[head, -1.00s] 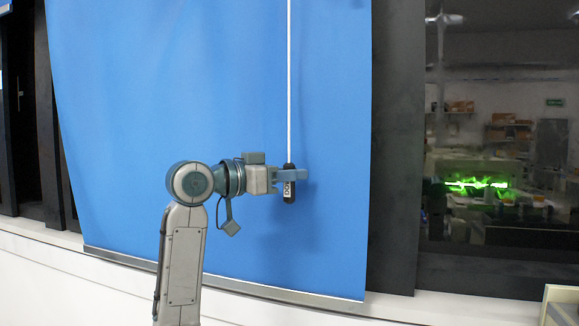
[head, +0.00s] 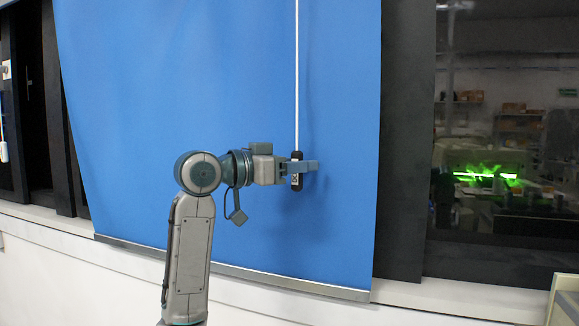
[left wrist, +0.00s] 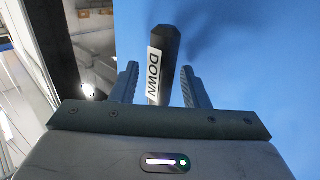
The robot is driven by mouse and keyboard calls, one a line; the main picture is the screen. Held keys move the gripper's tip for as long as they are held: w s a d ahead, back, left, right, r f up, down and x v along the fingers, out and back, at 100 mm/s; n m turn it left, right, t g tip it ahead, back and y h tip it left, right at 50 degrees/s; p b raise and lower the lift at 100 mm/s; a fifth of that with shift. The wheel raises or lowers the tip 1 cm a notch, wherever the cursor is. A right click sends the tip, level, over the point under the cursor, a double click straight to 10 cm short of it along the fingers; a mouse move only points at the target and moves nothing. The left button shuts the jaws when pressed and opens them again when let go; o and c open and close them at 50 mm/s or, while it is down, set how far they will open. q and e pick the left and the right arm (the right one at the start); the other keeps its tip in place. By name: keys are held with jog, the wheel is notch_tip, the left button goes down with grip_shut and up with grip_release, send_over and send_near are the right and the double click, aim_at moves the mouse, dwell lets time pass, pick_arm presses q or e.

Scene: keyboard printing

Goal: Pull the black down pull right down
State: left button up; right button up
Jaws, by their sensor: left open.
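The black down pull (head: 297,182) hangs at the lower end of a white cord (head: 297,75) in front of the blue blind. In the left wrist view, the black pull (left wrist: 170,45) carries a white label reading "DOWN". My left gripper (head: 306,167) is at the pull in the head view, its fingers on either side of it. In the wrist view the left gripper (left wrist: 158,85) is open, with the pull between its fingers and a gap showing on each side. My right gripper is not in view.
The blue blind (head: 200,90) hangs behind the pull, with a grey bar (head: 290,284) along its bottom edge. A white sill (head: 480,290) runs below. A dark window (head: 500,200) with a green glow stands at the right.

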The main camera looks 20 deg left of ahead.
pick_arm(q)
jog(key=shift+s+a, duration=0.2)
jog(key=shift+a, duration=0.05)
jog(key=b+v, duration=0.2)
jog(key=v, duration=0.8)
jog(key=shift+b, duration=0.4)
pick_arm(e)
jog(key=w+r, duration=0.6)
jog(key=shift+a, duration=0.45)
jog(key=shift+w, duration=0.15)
